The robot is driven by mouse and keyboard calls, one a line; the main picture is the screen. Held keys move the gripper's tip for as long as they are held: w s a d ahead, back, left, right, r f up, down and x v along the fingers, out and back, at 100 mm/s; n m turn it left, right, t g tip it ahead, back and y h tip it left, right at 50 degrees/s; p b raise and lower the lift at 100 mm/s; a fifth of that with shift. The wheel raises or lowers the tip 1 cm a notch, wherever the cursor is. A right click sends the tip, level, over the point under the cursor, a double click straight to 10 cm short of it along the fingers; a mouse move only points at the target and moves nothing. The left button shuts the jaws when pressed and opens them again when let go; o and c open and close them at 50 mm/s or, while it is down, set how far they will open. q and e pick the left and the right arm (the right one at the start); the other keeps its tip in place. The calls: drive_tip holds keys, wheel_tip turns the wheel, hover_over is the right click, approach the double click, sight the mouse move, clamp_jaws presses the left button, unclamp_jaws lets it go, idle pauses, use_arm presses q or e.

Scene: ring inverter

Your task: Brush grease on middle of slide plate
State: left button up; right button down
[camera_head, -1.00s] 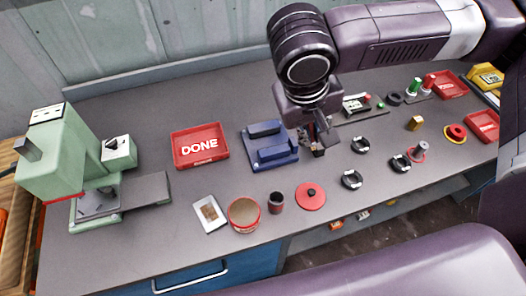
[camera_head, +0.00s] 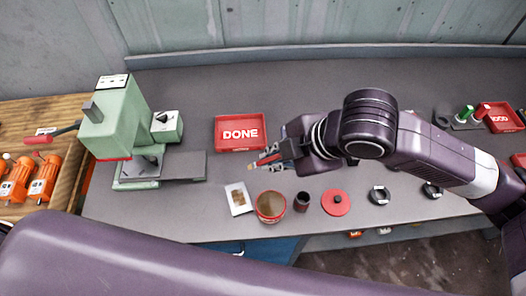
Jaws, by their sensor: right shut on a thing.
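The slide plate is probably the flat dark grey plate (camera_head: 182,166) reaching right from the base of the green press (camera_head: 118,118). My right gripper (camera_head: 279,158) is shut on a small brush (camera_head: 258,164) with red on it and a pale tip pointing left. The brush is held above the table, right of the plate and apart from it. A red-rimmed open tin (camera_head: 271,206) with brown contents, likely grease, stands just below the gripper in the view. My left gripper is not in view.
A red DONE tray (camera_head: 241,132) lies behind the brush. Orange motors (camera_head: 42,178) are at far left. The bench behind the tray is clear.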

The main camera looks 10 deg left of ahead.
drive_tip(key=shift+a+r+n+g+y, duration=0.25)
drive_tip(key=shift+a+n+g, duration=0.25)
drive_tip(key=shift+a+n, duration=0.4)
wheel_tip(320, 180, down, 5)
drive_tip(key=b, duration=0.5)
